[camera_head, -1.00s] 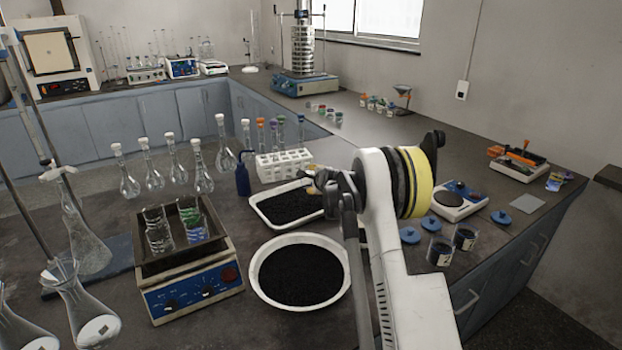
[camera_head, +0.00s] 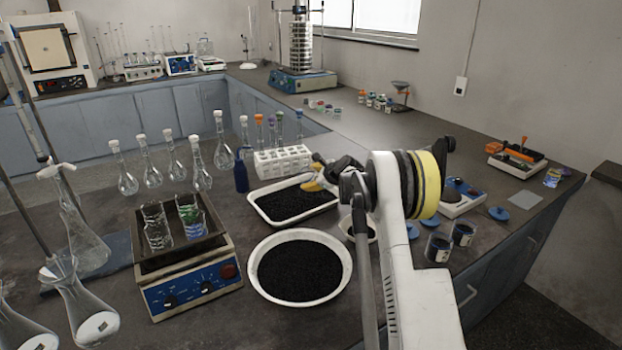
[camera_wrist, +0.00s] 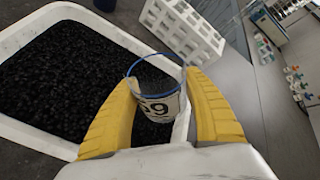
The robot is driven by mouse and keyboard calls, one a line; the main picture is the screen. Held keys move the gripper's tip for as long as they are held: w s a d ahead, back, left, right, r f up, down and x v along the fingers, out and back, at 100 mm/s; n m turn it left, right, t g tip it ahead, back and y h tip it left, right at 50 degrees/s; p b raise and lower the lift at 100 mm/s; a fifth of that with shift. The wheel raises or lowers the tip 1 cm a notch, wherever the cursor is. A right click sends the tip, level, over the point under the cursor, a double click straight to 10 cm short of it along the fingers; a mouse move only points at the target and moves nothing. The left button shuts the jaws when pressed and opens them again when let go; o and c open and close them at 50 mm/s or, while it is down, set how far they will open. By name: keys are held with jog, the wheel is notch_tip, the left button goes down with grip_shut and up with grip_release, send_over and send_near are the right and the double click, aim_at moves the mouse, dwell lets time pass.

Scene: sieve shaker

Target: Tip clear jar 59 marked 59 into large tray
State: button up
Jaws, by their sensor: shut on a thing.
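Clear jar 59 (camera_wrist: 158,105) is between the two yellow fingers of my gripper (camera_wrist: 160,105) in the wrist view. The jar has a blue rim, and its white label shows "59". Its open mouth faces the camera, and dark grains show through or behind it. My gripper (camera_head: 314,184) is shut on the jar at the right end of a white rectangular tray in the head view, where the jar itself is hard to make out. The rectangular tray (camera_wrist: 32,134) holds black grains. A larger round white tray (camera_head: 256,283), also holding black grains, stands in front of it.
A white tube rack (camera_head: 284,164) stands just behind the rectangular tray. Several flasks stand at the left.

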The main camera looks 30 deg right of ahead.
jog(key=shift+a+f+m+y+b, duration=0.1)
jog(key=shift+f+m+y+b, duration=0.1)
jog(key=shift+m+y, duration=0.3)
jog(key=shift+a+f+m+y+b, duration=0.1)
jog(key=shift+f+m+y+b, duration=0.1)
jog(key=shift+m+y, duration=0.3)
jog(key=shift+a+r, duration=0.15)
jog(key=shift+r, duration=0.05)
jog(key=shift+a+f+m+t+y+b, duration=0.15)
jog(key=shift+a+m+y+b, duration=0.1)
jog(key=shift+m+y+b, duration=0.25)
jog(key=shift+a+f+m+t+y+b, duration=0.15)
jog(key=shift+a+m+y+b, duration=0.1)
jog(key=shift+m+y, duration=0.45)
jog(key=shift+a+r, duration=0.15)
jog(key=shift+r, duration=0.2)
